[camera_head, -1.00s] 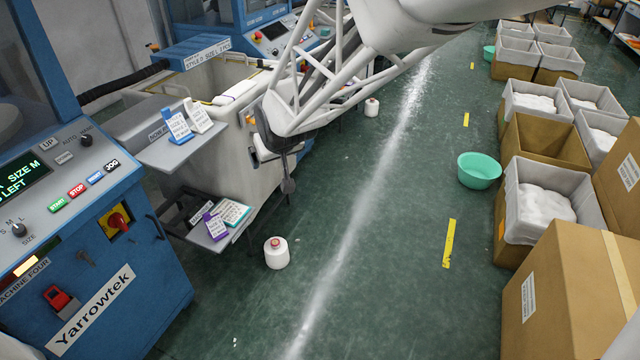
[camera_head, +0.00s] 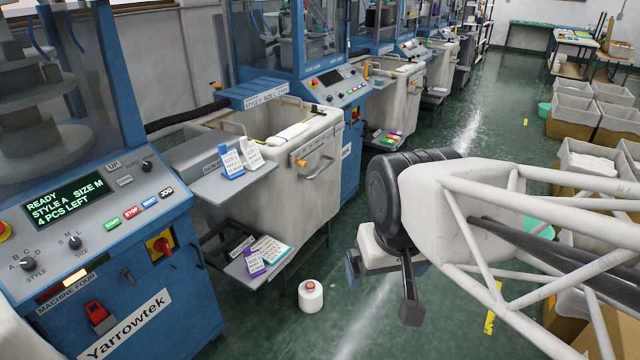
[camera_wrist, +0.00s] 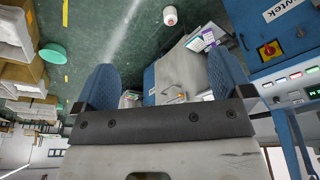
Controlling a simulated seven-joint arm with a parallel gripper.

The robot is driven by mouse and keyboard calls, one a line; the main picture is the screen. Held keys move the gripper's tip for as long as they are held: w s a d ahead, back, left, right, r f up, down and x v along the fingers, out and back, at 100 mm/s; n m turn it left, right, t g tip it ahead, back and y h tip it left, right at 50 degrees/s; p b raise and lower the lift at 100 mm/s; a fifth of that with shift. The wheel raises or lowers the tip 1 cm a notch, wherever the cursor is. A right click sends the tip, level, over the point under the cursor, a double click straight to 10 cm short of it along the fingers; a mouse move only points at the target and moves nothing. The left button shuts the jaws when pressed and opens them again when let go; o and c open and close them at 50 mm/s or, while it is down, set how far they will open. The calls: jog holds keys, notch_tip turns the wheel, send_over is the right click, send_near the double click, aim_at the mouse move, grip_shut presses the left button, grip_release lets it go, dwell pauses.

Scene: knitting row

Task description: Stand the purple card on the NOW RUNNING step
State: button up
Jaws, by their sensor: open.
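The purple card (camera_head: 254,264) lies tilted on the lower grey shelf, beside a white card with a teal edge (camera_head: 273,250). It also shows in the wrist view (camera_wrist: 208,36), near the top right. The NOW RUNNING step (camera_head: 204,188) is the grey upper shelf beside the machine. A blue card (camera_head: 231,164) and a white card (camera_head: 250,153) stand on it, on its right part; its front left part is bare. My gripper (camera_head: 382,290) is open and empty, to the right of both shelves and apart from them. In the wrist view its blue fingers (camera_wrist: 165,75) are wide apart.
The blue Yarrowtek machine (camera_head: 110,260) stands at left. A pale bin (camera_head: 290,165) is behind the shelves. A white cone (camera_head: 311,297) stands on the floor between the lower shelf and my gripper. Crates (camera_head: 575,110) line the right side; green floor lies between.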

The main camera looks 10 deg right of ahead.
jog(key=shift+s, duration=0.45)
jog(key=shift+o, duration=0.3)
jog(key=w+a+f+n+t, duration=0.1)
jog(key=w+f, duration=0.1)
jog(key=w, duration=1.1)
jog(key=w+a+f+t, duration=0.2)
jog(key=w+f, duration=0.1)
jog(key=w, duration=0.9)
jog(key=n+t+y, duration=0.3)
jog(key=t+y, duration=0.1)
jog(key=t, duration=0.2)
send_over(254, 258)
jog(key=s+d, duration=0.5)
notch_tip(254, 258, down, 38)
jog(key=shift+n+t+y, duration=0.4)
jog(key=shift+y, duration=0.3)
jog(key=a+f, duration=0.1)
jog(key=f, duration=0.3)
jog(key=a+f, duration=0.1)
jog(key=f, duration=0.2)
jog(key=a+f, duration=0.1)
jog(key=f, duration=0.3)
jog(key=shift+f, duration=0.3)
